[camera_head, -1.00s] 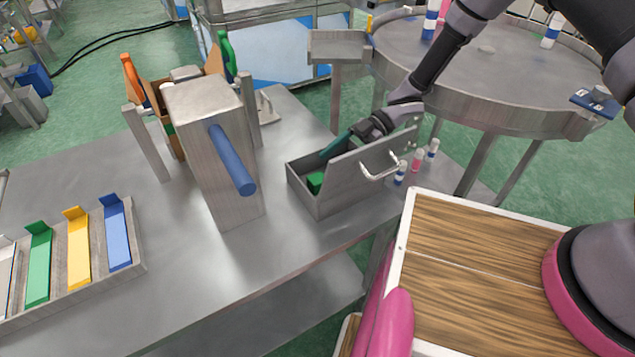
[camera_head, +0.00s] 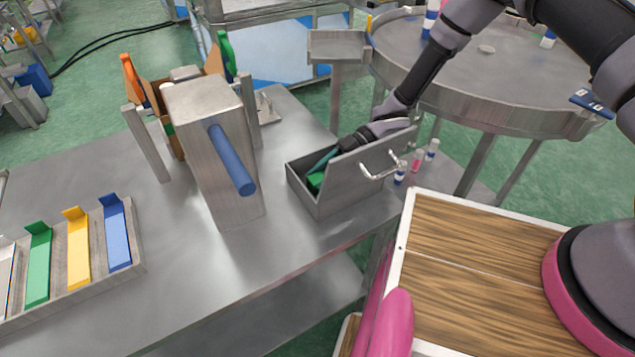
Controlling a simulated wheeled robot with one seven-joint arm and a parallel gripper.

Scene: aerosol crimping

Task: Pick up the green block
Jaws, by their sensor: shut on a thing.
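The green block (camera_head: 316,181) is inside the open grey metal drawer box (camera_head: 345,185) on the steel table, near its left inner side. My gripper (camera_head: 322,164) reaches into the box from the upper right, with its teal fingers down at the block. It is shut on the green block. The fingertips and the lower part of the block are partly hidden by the box's front wall.
The box's raised front panel with a silver handle (camera_head: 378,172) stands right beside my wrist. A grey press with a blue lever (camera_head: 232,160) stands left of the box. Small bottles (camera_head: 417,160) stand to its right. A tray of coloured strips (camera_head: 78,248) lies at the far left.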

